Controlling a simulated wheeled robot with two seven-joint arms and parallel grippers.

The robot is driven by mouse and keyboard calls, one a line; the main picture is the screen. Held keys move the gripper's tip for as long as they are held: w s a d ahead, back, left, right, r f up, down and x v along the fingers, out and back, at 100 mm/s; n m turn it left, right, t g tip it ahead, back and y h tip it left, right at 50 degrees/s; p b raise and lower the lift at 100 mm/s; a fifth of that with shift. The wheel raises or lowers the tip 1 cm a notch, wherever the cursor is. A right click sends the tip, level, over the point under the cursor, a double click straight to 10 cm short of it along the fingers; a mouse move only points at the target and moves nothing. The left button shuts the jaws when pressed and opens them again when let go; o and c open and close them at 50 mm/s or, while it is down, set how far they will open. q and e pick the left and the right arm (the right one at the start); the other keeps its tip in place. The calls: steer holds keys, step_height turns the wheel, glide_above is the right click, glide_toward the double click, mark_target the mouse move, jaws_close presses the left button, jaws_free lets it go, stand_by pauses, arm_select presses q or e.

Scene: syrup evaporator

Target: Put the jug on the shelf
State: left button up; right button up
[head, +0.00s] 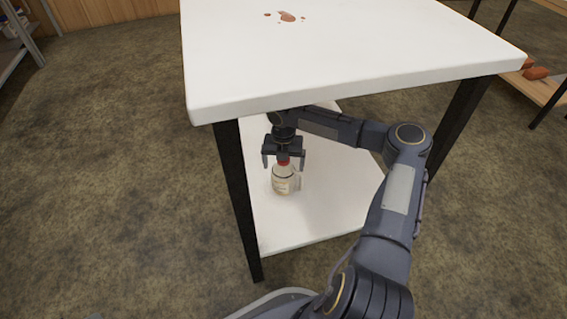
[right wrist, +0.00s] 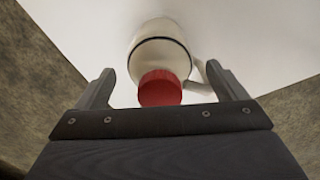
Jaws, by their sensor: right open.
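The jug (head: 284,181) is cream-white with a red cap and a pale label. It stands upright on the white lower shelf (head: 330,205) of the table. My right gripper (head: 284,164) is open above the jug, its fingers on either side of the red cap. In the right wrist view the jug (right wrist: 160,48) shows its red cap and a side handle between the open fingers of the gripper (right wrist: 165,88), with clear gaps on both sides. My left gripper is not in view.
The white table top (head: 340,50) overhangs the shelf and my right forearm. Reddish-brown stains (head: 287,16) lie on it. Black table legs (head: 238,200) flank the shelf. A wooden rack (head: 540,85) with brown objects stands at the right. The floor at left is clear.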

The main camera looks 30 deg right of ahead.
step_height(320, 180, up, 13)
steer(key=p, duration=0.6)
steer(key=shift+p, duration=0.35)
steer(key=shift+s, duration=0.1)
